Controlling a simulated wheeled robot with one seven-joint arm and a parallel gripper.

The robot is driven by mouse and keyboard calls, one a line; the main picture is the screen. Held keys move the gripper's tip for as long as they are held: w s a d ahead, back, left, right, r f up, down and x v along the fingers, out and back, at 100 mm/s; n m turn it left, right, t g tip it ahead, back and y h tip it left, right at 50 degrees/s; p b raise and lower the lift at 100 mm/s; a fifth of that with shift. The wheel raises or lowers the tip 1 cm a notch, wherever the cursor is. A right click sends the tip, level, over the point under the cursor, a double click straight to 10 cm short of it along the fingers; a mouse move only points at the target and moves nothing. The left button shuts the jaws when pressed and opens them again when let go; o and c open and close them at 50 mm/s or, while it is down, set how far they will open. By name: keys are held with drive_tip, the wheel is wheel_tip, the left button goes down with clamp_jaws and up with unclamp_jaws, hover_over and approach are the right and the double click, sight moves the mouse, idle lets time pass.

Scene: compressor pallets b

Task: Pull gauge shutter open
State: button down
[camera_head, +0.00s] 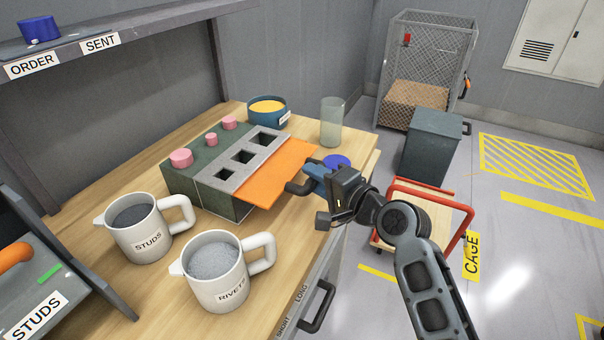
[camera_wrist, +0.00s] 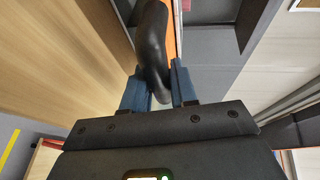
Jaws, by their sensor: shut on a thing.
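The gauge (camera_head: 180,187) is a dark green block on the wooden bench, with a grey strip (camera_head: 225,180) holding three square holes. The orange shutter (camera_head: 275,172) is a flat plate extending from the gauge's right side, and the three holes show uncovered. Its dark handle (camera_head: 296,188) is at the plate's right end. My gripper (camera_head: 309,179) is shut on this handle from the right. In the wrist view, the black handle (camera_wrist: 153,50) sits between the blue fingers (camera_wrist: 160,88), with a strip of orange behind it.
Mugs of studs (camera_head: 143,236) and rivets (camera_head: 216,280) stand in front of the gauge. A blue bowl (camera_head: 267,114) and a glass (camera_head: 332,122) stand behind. A blue disc (camera_head: 337,161) lies near my gripper. A red-handled cart (camera_head: 420,215) stands right of the bench.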

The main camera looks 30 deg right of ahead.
drive_tip(key=c, duration=1)
unclamp_jaws()
drive_tip(key=shift+o, duration=0.2)
drive_tip(key=b+v, duration=0.1)
drive_tip(key=v, duration=0.6)
drive_tip(key=shift+s, duration=0.35)
